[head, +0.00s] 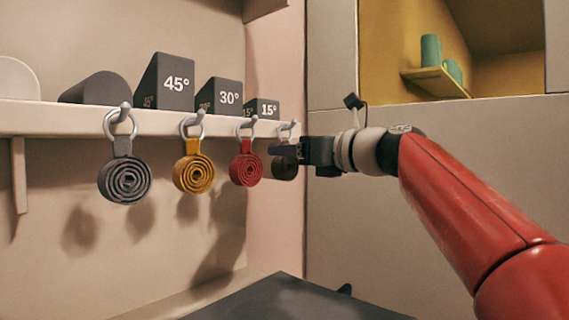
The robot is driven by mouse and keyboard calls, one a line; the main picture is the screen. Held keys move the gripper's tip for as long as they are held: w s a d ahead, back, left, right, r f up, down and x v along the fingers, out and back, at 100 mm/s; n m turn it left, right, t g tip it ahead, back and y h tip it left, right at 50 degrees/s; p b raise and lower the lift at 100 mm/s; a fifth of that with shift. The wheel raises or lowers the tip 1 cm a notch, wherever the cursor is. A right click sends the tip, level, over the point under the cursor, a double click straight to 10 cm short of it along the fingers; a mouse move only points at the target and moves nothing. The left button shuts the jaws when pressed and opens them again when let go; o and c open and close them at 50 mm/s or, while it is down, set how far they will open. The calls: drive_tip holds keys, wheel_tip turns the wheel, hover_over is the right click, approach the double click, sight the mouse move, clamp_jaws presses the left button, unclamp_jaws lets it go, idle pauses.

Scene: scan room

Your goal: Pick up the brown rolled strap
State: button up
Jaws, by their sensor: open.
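The brown rolled strap (283,170) hangs by a metal ring from the last hook on the right of the white shelf. It looks dark here, and its upper part is hidden behind my gripper. My gripper (276,151) reaches in from the right at the height of the strap's top, below the ring. Its jaws are open, seen side-on. I cannot tell from this view whether the strap is between the fingers or behind them.
The red rolled strap (246,168) hangs close to the left of my fingertips. Yellow (194,173) and grey (125,180) rolled straps hang further left. The white shelf (60,118) above carries dark angle wedges (165,85). A dark surface (290,300) lies below.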

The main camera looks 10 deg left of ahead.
drive_tip(key=shift+x, duration=1.2)
drive_tip(key=shift+f, duration=0.15)
drive_tip(key=c, duration=1.1)
drive_tip(key=shift+c, duration=0.2)
